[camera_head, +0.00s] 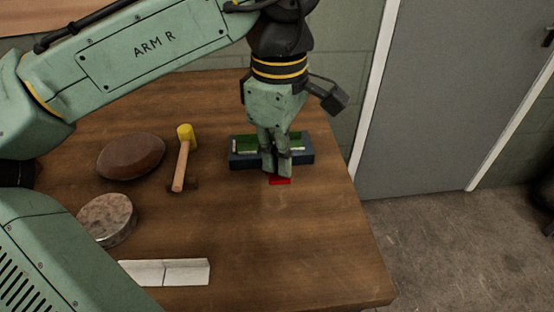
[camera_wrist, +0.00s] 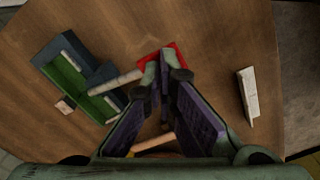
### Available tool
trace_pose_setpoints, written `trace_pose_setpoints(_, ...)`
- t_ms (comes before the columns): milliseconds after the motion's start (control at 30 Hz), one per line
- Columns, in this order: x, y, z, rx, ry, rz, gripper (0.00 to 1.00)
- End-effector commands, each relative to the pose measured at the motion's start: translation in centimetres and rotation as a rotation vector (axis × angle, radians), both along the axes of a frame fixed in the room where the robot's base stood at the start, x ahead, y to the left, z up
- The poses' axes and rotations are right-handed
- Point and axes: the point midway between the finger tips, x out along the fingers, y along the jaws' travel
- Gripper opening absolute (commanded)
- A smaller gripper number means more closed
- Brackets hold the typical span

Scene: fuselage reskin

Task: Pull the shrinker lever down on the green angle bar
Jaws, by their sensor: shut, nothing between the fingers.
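The shrinker (camera_head: 307,156) is a dark blue-grey block near the table's right side, and it also shows at upper left in the wrist view (camera_wrist: 103,76). The green angle bar (camera_head: 243,145) lies in it, also seen in the wrist view (camera_wrist: 66,76). The shrinker lever has a pale shaft (camera_wrist: 117,82) and a red end (camera_wrist: 149,55); the red end (camera_head: 281,182) sticks out below my fingertips in the head view. My gripper (camera_head: 277,174) points down, shut and empty, its tips (camera_wrist: 166,55) overlapping the red end. Whether they touch it cannot be told.
A yellow-headed mallet (camera_head: 182,160), a brown rounded block (camera_head: 131,156) and a round drum-like piece (camera_head: 107,219) lie to the left. A pale angle piece (camera_head: 165,272) lies near the front. The table's right edge and a grey door (camera_head: 435,95) are beyond.

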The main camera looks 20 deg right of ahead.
Motion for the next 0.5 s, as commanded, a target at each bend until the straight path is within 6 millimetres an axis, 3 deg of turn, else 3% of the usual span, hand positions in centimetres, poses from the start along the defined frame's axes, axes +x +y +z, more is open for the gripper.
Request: trace_pose_setpoints(500, 0.0, 0.0, -2.9, 0.001, -0.001, 0.001, 0.00)
